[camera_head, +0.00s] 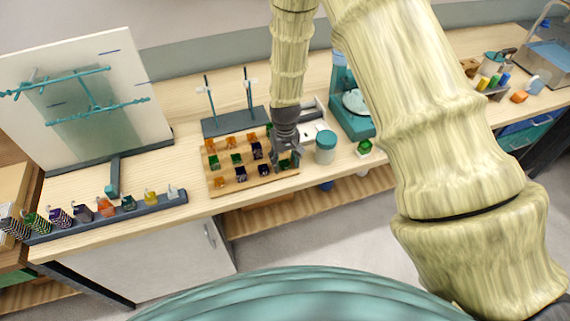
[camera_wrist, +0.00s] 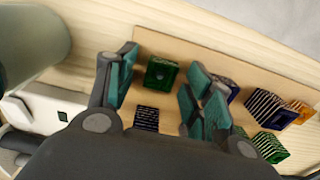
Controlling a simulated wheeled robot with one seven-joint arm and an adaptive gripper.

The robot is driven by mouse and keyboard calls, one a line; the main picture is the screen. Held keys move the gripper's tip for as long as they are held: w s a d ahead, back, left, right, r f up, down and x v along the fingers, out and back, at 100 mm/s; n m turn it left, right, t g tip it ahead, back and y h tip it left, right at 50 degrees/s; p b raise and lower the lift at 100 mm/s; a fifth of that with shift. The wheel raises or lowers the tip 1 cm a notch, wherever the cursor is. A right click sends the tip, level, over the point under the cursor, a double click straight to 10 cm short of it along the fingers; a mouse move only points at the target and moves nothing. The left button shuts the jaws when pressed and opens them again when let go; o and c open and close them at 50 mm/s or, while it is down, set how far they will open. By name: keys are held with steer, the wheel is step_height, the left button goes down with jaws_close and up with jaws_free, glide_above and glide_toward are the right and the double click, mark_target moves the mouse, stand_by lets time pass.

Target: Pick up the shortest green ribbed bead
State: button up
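My gripper (camera_head: 287,154) points down over the right end of a wooden bead board (camera_head: 268,189). In the wrist view its teal fingers (camera_wrist: 166,88) are open, one on either side of a green bead (camera_wrist: 162,73) with a dark hole in its top. Whether the fingers touch it, and whether its sides are ribbed, I cannot tell. A green striped, ribbed bead (camera_wrist: 270,148) stands at the right of the wrist view. More green beads stand on the board in the head view, one at the left (camera_head: 213,162) and one near the middle (camera_head: 236,158).
Dark striped beads (camera_wrist: 265,108) and an orange bead (camera_wrist: 300,110) stand close to my gripper. A teal-lidded jar (camera_head: 325,148) stands just right of the board. A rod stand (camera_head: 235,122) is behind it. A long bead rack (camera_head: 140,203) lies at the left.

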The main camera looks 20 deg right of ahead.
steer(key=c, duration=0.8)
steer(key=shift+r, duration=0.15)
steer(key=shift+r+b, duration=0.85)
steer(key=shift+r, duration=0.1)
steer(key=s+a+r+b, duration=0.1)
steer(key=s+b, duration=0.1)
steer(key=s, duration=0.3)
steer(key=s+a+r+b, duration=0.1)
steer(key=s+a+b, duration=0.1)
steer(key=s, duration=0.3)
steer(key=s+a+b, duration=0.2)
steer(key=s, duration=0.3)
steer(key=shift+s+a+r, duration=0.1)
steer(key=shift+r, duration=0.3)
